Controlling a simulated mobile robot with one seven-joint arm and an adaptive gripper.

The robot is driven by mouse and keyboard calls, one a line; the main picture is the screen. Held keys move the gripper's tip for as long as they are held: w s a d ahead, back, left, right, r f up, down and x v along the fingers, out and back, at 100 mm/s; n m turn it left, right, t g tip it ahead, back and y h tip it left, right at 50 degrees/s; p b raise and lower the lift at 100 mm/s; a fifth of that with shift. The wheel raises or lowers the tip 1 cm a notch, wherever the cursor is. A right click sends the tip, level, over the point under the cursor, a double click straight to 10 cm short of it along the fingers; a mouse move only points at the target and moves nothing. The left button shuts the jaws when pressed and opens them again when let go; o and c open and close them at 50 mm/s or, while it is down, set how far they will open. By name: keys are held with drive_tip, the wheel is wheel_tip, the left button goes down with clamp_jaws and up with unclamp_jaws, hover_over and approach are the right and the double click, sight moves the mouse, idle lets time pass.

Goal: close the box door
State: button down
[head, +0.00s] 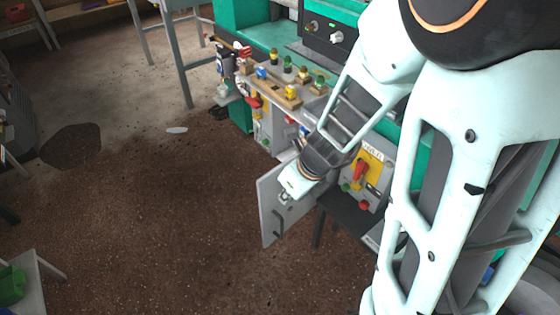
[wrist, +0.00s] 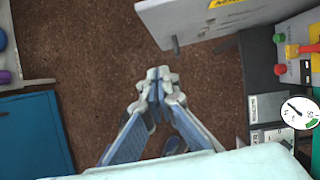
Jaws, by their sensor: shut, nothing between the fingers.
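The box door (head: 267,207) is a light grey panel standing open, out over the brown floor, with a dark bar handle (head: 278,223) on its face. In the wrist view the door (wrist: 195,20) crosses the top, with its dark handle (wrist: 176,45) near its left end. My gripper (head: 285,198) overlaps the door in the head view. In the wrist view my gripper (wrist: 158,74) is shut and empty, with its tips below the handle in the picture and apart from it. The inside of the box is hidden behind my arm and the door.
A yellow switch panel with a red handle (head: 360,171) sits right of the door. A bench with wooden blocks and coloured plugs (head: 280,95) stands behind. In the wrist view, a blue cabinet (wrist: 30,135) is at left and a gauge (wrist: 297,112) at right. Floor left of the door is open.

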sight(268, 197)
drive_tip(key=shift+w+a+f+b, duration=0.75)
drive_tip(key=shift+w+f, duration=0.2)
drive_tip(key=shift+f, duration=0.35)
drive_tip(key=shift+w+a+f+b, duration=0.75)
drive_tip(key=shift+w+f, duration=0.2)
drive_tip(key=shift+f, duration=0.4)
drive_tip(key=shift+w+a+f+b, duration=0.75)
drive_tip(key=shift+w+f, duration=0.2)
drive_tip(key=shift+f, duration=0.35)
drive_tip(key=shift+a, duration=0.1)
